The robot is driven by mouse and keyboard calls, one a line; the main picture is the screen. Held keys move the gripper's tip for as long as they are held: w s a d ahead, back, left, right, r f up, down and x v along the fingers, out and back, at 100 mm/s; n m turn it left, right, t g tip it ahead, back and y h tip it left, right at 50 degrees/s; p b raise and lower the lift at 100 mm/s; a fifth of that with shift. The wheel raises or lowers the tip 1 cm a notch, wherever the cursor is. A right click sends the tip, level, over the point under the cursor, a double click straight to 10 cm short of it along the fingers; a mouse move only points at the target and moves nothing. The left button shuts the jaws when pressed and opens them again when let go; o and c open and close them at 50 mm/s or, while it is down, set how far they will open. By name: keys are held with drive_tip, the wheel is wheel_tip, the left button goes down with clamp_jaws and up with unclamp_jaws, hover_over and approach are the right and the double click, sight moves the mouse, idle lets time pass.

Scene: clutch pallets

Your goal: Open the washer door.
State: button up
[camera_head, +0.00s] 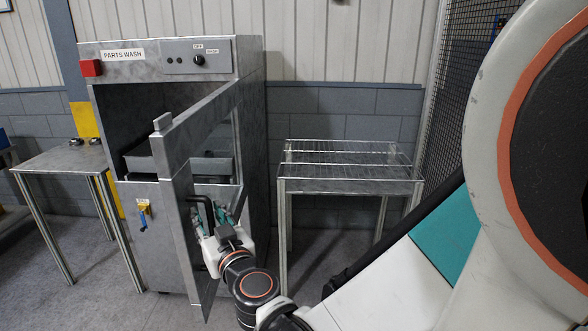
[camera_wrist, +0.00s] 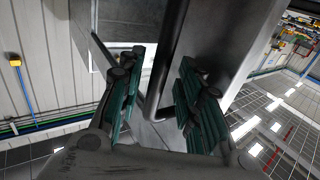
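The washer (camera_head: 253,120) is a grey metal cabinet with a "PARTS WASH" label. Its framed door (camera_head: 176,215) stands ajar, swung out toward the camera, with its hinged side at the right. The dark interior shows behind it. A dark bar handle (camera_head: 193,207) is on the door's face; in the wrist view the handle (camera_wrist: 166,62) is a bent bar. My gripper (camera_head: 214,210) is at the handle, its green-padded fingers (camera_wrist: 160,72) spread on either side of the bar, with a visible gap at the left finger. Contact on the right cannot be told.
A small table (camera_head: 55,158) with small parts on it stands left of the washer. A wire-topped rack (camera_head: 350,186) stands at the right. A mesh fence (camera_head: 450,90) is beyond it. A blue-handled valve (camera_head: 143,215) is on the washer front. Some floor is clear.

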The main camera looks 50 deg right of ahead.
drive_tip(key=shift+s, duration=0.1)
drive_tip(key=v, duration=0.7)
idle(0.4)
drive_tip(key=shift+s, duration=0.1)
drive_tip(key=shift+d, duration=0.1)
wheel_tip(320, 180, down, 5)
drive_tip(key=s+d+m+g, duration=0.1)
drive_tip(key=s+d+g, duration=0.1)
drive_tip(key=g, duration=0.5)
drive_tip(key=s+a+f+n+g+y, duration=0.1)
drive_tip(key=s+a+n+g+y, duration=0.2)
drive_tip(key=s+a, duration=0.3)
drive_tip(key=a+y, duration=0.1)
drive_tip(key=a, duration=0.2)
drive_tip(key=shift+f+n, duration=0.25)
drive_tip(key=shift+n, duration=0.15)
